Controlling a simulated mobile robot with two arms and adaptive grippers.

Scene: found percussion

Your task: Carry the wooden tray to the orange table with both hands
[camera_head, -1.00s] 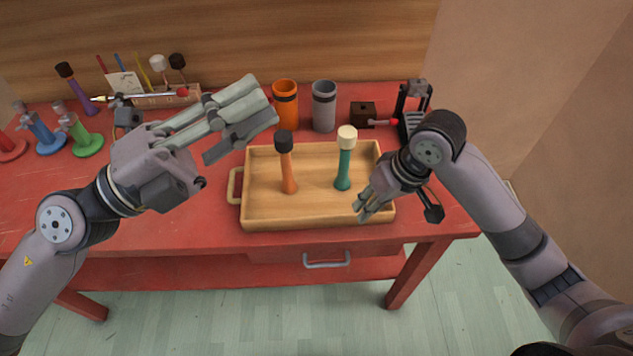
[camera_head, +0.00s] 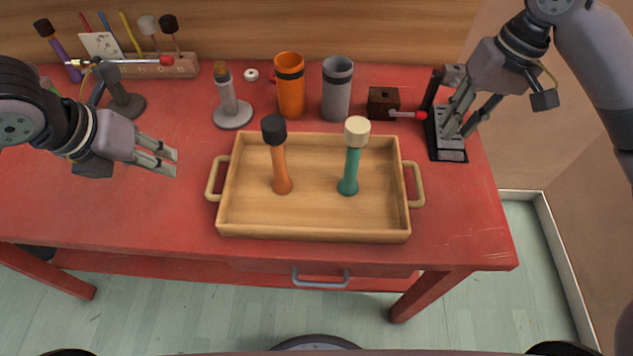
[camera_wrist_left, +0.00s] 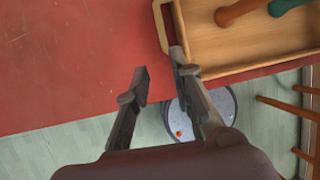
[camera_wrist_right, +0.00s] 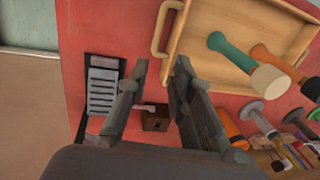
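The wooden tray (camera_head: 313,223) lies flat on the red table, with a handle at its left end (camera_head: 214,178) and one at its right end (camera_head: 414,184). An orange mallet with a black head (camera_head: 280,165) and a teal mallet with a cream head (camera_head: 350,165) stand in it. My left gripper (camera_head: 172,162) is open and empty over the table, left of the left handle. My right gripper (camera_head: 456,134) is open and empty, above and behind the right handle. Both grippers are apart from the tray. No orange table is visible.
The red table (camera_head: 400,258) has an orange cup (camera_head: 290,88), a grey cup (camera_head: 337,90), a grey stand (camera_head: 230,105) and a dark wooden block (camera_head: 383,102) behind the tray. A black device (camera_head: 446,145) stands near the right handle. The table left of the tray is clear.

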